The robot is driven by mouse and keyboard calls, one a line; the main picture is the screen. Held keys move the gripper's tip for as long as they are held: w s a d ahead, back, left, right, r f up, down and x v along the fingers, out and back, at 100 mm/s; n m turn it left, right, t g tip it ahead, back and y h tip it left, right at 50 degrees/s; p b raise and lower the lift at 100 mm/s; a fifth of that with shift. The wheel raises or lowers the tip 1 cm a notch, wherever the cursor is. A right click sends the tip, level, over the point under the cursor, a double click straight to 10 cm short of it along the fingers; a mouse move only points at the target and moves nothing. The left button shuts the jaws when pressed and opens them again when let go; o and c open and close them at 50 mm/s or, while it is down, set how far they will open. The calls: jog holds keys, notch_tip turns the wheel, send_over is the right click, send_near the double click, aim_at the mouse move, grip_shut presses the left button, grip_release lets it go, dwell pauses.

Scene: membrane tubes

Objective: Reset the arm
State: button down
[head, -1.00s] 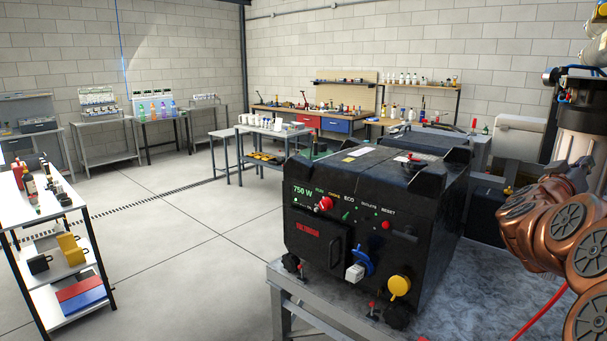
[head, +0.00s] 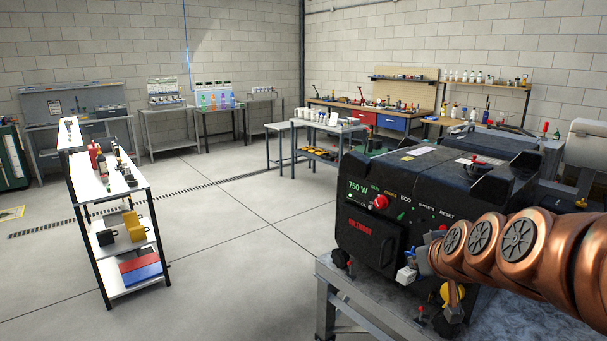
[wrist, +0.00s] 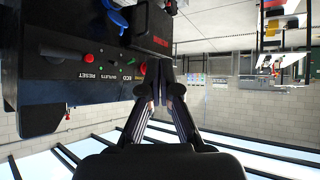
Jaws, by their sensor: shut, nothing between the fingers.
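My copper-coloured arm (head: 520,245) reaches in from the right edge of the head view, across the lower right front of the black generator (head: 372,205). My gripper cannot be clearly made out in the head view. In the wrist view my gripper (wrist: 166,78) shows with its dark fingers together and nothing between them. The generator's front panel (wrist: 95,65) is on the left of that view, turned over, close beside the fingertips. Whether they touch it I cannot tell.
The generator stands on a grey metal table (head: 345,285). A white shelf rack (head: 105,180) with bottles and boxes stands at the left. Open concrete floor (head: 240,250) lies between them. Workbenches (head: 375,113) line the back walls.

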jog(key=s+a+f+g, duration=0.3)
jog(key=s+a+f, duration=0.15)
jog(key=s, duration=0.45)
jog(key=s+a+f+g, duration=0.3)
jog(key=s+f, duration=0.2)
jog(key=s, duration=0.4)
jog(key=s+d+f+m+g, duration=0.1)
jog(key=s+g, duration=0.4)
jog(key=s, duration=1.1)
jog(key=shift+s+d+f+m+g+h, duration=0.3)
jog(key=shift+f+g, duration=0.1)
jog(key=shift+f, duration=0.3)
